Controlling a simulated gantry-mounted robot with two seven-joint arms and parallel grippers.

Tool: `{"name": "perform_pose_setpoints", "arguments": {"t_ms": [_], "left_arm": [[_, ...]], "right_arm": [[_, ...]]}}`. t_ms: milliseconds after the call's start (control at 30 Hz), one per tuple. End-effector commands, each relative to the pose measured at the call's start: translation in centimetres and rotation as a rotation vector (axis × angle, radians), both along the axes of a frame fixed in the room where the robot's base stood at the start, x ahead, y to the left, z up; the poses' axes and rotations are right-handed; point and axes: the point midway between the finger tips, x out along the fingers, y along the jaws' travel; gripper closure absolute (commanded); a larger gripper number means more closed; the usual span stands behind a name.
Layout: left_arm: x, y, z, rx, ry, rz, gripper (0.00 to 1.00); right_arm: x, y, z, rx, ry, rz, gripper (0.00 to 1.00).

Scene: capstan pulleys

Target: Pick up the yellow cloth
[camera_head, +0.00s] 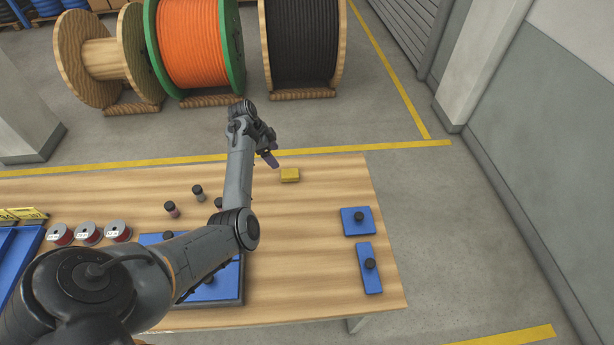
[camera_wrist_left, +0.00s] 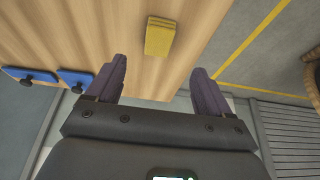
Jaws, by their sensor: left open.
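The yellow cloth (camera_head: 290,175) is a small folded block lying on the wooden table near its far edge. It also shows in the left wrist view (camera_wrist_left: 160,37), ahead of the fingers and roughly between their lines. My left gripper (camera_head: 268,155) is above the table's far edge, just left of and beyond the cloth, apart from it. In the left wrist view its two purple fingers (camera_wrist_left: 160,80) are spread, with nothing between them. My right gripper is in neither view.
Blue plates with black knobs (camera_head: 357,221) (camera_head: 369,268) lie on the table's right side. Small knobbed pegs (camera_head: 198,193) stand left of my forearm. Several wire spools (camera_head: 89,233) line the left. The wooden table (camera_head: 320,240) is bare around the cloth. Large cable reels (camera_head: 195,45) stand on the floor behind.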

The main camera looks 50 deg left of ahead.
Motion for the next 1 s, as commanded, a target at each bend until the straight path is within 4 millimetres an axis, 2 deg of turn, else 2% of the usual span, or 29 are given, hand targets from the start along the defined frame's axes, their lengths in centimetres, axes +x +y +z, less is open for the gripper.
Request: {"name": "perform_pose_setpoints", "arguments": {"t_ms": [400, 733, 1000], "left_arm": [[1.8, -1.0, -4.4, -0.016, -0.013, -0.015, 0.19], [2.4, -1.5, -6.3, -0.016, -0.014, -0.014, 0.19], [3.5, -2.2, -9.4, -0.016, -0.014, -0.013, 0.19]], "right_arm": [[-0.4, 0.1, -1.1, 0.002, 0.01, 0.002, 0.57], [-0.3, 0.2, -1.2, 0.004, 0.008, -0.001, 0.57], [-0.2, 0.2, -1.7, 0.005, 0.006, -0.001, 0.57]]}}
